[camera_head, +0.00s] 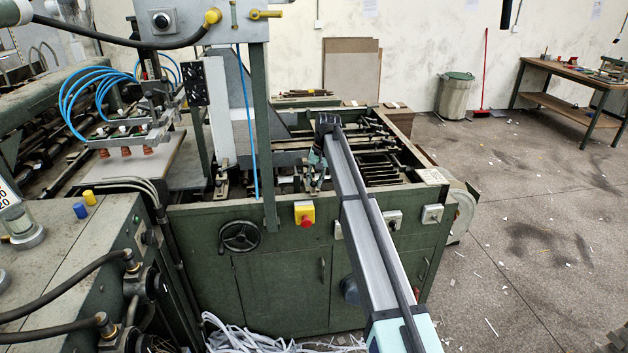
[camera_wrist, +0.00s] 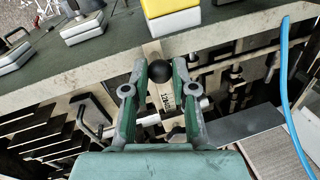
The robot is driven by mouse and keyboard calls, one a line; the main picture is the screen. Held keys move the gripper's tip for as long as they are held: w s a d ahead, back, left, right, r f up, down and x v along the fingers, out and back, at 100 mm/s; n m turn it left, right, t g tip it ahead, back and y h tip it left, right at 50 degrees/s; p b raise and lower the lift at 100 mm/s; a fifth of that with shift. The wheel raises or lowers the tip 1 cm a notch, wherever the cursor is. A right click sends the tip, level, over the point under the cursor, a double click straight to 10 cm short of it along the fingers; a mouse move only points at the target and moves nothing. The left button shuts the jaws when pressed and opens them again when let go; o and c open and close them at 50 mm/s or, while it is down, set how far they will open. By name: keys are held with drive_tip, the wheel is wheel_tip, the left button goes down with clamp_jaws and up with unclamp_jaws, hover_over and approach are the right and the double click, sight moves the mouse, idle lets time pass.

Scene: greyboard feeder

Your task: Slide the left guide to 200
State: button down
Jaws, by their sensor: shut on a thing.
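My gripper (camera_wrist: 160,78) reaches down into the feeder behind its front wall. In the wrist view its two green fingers are closed on a round black knob (camera_wrist: 159,71), one finger on each side. The knob appears to belong to the guide; the rest of the guide is hidden under the gripper. A pale scale strip (camera_wrist: 165,97) with dark printed marks shows between the fingers, too small to read surely. In the head view my gripper (camera_head: 316,172) is small and partly behind my arm, and the knob cannot be made out there.
The green feeder's front wall (camera_head: 284,272) carries a yellow box with a red button (camera_head: 305,215) and a handwheel (camera_head: 239,237). A blue hose (camera_head: 246,130) hangs left of my gripper and also shows in the wrist view (camera_wrist: 285,75). Bars and rods (camera_wrist: 235,80) crowd both sides.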

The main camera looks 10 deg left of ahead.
drive_tip(key=c, duration=1)
unclamp_jaws()
drive_tip(key=shift+w, duration=0.15)
drive_tip(key=shift+o, duration=0.2)
wheel_tip(320, 180, up, 12)
drive_tip(key=d, duration=0.2)
drive_tip(key=shift+d+f, duration=0.15)
drive_tip(key=shift+w, duration=0.15)
